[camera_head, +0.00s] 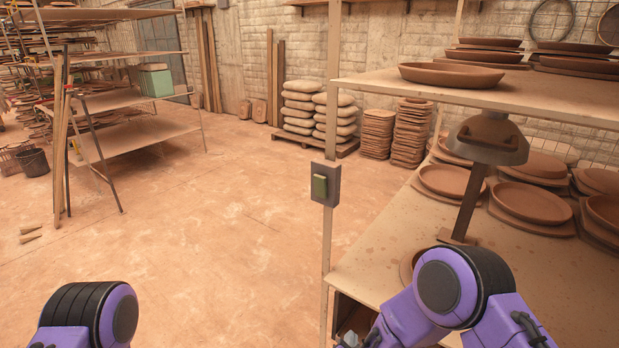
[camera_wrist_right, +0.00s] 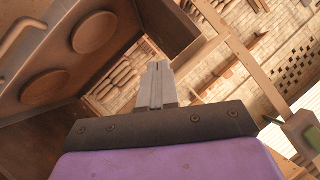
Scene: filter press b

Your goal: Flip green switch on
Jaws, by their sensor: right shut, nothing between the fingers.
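The green switch (camera_head: 319,186) sits in a grey box on the upright post at the front left corner of the shelf. A grey box with a green part (camera_wrist_right: 306,132), apparently the same switch, shows at the right edge of the right wrist view. My right gripper (camera_wrist_right: 156,70) is shut and empty there, pointing away from the camera, well left of the box and apart from it. In the head view only a bit of the right gripper (camera_head: 350,341) shows at the bottom edge, below the switch. My left gripper is out of view; only my left arm shows.
The shelf (camera_head: 400,290) right of the post holds several clay plates (camera_head: 532,202) and a press (camera_head: 490,140) with a rounded head. My right arm is over its front edge. The upper shelf (camera_head: 375,85) holds more plates.

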